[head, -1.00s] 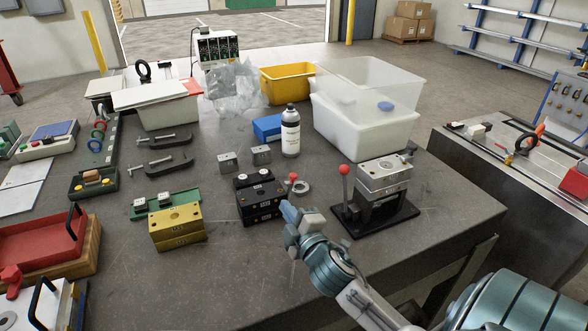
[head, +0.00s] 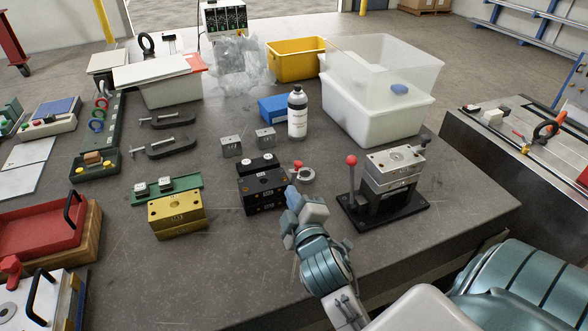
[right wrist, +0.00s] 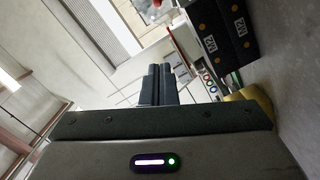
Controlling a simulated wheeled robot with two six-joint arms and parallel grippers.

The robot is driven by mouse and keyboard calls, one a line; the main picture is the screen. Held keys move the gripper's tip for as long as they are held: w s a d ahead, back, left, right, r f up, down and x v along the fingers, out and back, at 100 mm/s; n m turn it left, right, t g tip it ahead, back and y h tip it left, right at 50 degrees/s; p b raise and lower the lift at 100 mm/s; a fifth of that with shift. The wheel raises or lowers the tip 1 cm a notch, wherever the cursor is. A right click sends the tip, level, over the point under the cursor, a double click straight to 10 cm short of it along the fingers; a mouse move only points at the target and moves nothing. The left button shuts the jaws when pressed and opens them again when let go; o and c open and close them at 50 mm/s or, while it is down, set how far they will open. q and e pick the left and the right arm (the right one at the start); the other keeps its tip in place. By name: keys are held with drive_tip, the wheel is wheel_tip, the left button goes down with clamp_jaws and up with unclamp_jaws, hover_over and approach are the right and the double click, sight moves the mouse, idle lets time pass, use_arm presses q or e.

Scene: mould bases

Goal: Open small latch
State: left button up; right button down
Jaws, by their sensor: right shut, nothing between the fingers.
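A black mould base (head: 262,188) stands near the middle of the table; it also shows at the upper right of the right wrist view (right wrist: 225,35), with M2 labels. A small red knob (head: 298,165) shows at its right back side, beside a grey ring (head: 307,176). I cannot tell whether this knob belongs to a latch. My right gripper (head: 291,193) is shut and empty at the right side of the black base, in front of the knob. Its closed fingers (right wrist: 161,72) show in the right wrist view. Contact with the base cannot be told. My left gripper is not in view.
A grey block on a black stand (head: 395,165) with a red-ball lever (head: 351,162) stands to the right. A yellow mould block (head: 177,217) is to the left. A white bottle (head: 298,115) and clear bin (head: 385,75) stand behind. The front table is mostly clear.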

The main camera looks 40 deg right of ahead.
drive_tip(key=p, duration=0.3)
hover_over(294, 170)
drive_tip(key=s+a, duration=0.2)
drive_tip(key=a, duration=0.3)
drive_tip(key=shift+s+a, duration=0.1)
drive_tip(key=shift+a, duration=0.1)
drive_tip(key=shift+s+d+f+p, duration=0.2)
drive_tip(key=shift+d+f, duration=0.25)
drive_tip(key=shift+d, duration=0.2)
drive_tip(key=shift+s+d+f+p, duration=0.1)
drive_tip(key=shift+d+f+p, duration=0.1)
drive_tip(key=shift+d+f, duration=0.45)
drive_tip(key=shift+d, duration=0.4)
